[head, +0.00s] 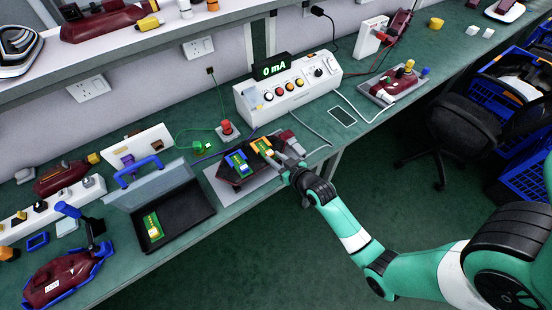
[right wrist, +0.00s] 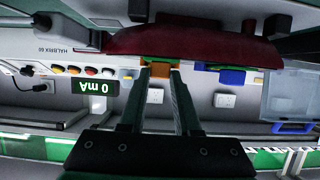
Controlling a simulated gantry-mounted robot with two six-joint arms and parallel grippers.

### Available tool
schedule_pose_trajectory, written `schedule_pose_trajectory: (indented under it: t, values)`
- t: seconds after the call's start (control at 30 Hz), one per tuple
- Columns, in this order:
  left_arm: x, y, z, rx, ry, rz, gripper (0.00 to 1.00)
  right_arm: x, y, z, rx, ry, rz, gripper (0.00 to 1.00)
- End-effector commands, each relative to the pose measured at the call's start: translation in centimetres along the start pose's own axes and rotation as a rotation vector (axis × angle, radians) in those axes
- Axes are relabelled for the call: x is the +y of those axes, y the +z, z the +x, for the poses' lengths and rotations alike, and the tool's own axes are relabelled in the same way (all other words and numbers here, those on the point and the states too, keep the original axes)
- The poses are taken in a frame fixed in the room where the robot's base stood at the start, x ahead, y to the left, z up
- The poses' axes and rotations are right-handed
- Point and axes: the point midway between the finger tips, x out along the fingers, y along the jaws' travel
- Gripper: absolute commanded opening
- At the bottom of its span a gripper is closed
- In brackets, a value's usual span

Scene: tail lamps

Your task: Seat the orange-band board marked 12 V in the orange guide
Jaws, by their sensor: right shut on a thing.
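The dark red lamp body (head: 238,180) lies on a grey mat (head: 222,187) at the middle of the bench. An orange piece with green at its edge (head: 262,146) shows at its right part; I take it for the orange-band board at the orange guide, and cannot tell the two apart. My right gripper (head: 281,152) reaches in from the right. In the right wrist view its fingers (right wrist: 158,75) are shut on the orange-band board (right wrist: 156,68), close against the lamp (right wrist: 195,42). The 12 V marking is not readable, nor is seating depth. My left gripper is not in view.
A blue part with a green and yellow board (head: 238,162) sits beside the orange one. A black case (head: 178,222) holds another green and yellow board (head: 153,226). The tester (head: 290,90) reading 0 mA stands behind, with cables. A red button (head: 227,127) is near.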

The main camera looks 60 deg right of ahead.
Motion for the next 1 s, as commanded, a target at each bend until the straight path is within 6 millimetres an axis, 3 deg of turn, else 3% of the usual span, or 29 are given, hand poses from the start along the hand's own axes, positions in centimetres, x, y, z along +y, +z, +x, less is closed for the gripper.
schedule_pose_trajectory:
  t: [0.03, 0.23, 0.6, 1.0]
  values:
    - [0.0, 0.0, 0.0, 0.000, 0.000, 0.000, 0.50, 0.0, 0.1, 0.0, -0.002, 0.000, 0.000, 0.33]
    - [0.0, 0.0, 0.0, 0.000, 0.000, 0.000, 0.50, 0.0, 0.1, 0.0, -0.001, 0.000, 0.000, 0.66]
    - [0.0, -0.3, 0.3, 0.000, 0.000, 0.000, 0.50, 0.0, -0.1, -0.8, -0.001, 0.000, 0.000, 0.66]
    - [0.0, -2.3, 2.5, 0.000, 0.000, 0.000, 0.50, 0.0, -0.2, -9.4, -0.003, 0.000, 0.001, 0.66]
